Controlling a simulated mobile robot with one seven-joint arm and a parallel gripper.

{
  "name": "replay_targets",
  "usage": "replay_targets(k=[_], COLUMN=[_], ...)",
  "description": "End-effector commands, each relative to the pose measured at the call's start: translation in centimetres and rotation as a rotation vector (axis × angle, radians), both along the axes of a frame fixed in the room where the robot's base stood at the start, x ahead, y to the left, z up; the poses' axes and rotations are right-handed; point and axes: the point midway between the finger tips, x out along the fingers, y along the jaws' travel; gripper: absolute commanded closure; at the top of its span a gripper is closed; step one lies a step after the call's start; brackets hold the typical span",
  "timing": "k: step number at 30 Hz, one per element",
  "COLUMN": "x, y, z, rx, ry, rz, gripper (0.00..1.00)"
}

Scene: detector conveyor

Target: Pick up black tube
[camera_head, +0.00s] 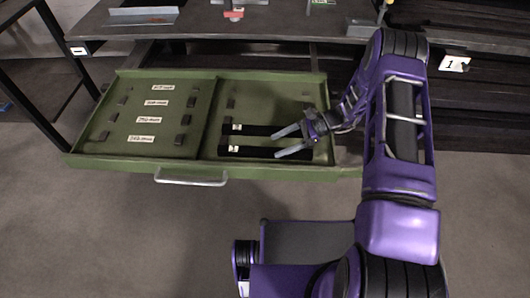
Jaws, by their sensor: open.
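Two black tubes lie in the right half of an open green drawer (116,161), each with a pale label at its left end. The far black tube (258,130) lies parallel to the near black tube (250,152). My gripper (275,145) is open, with its two grey fingers pointing left over the right part of the tubes. One fingertip is by the far tube and the other by the near tube. I cannot tell whether the fingers touch either tube. The fingers partly cover the tubes' right ends.
The drawer's left half holds several white labels (148,120) and small dark holders, with no tubes. A silver handle (190,177) is on the drawer's front. A grey workbench (200,22) with tools stands behind. Dark shelving with long dark stock is at the right. The floor at the front left is clear.

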Motion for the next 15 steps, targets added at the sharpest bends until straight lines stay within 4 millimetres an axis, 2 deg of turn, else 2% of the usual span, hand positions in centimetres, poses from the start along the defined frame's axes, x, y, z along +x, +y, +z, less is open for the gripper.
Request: replay_targets(k=[9,15], x=[0.0,0.0], y=[3.6,3.9], z=[-2.5,-2.6], rx=[0.000,0.000], ry=[0.001,0.000], rz=[0.002,0.000], gripper=[0.23,0.23])
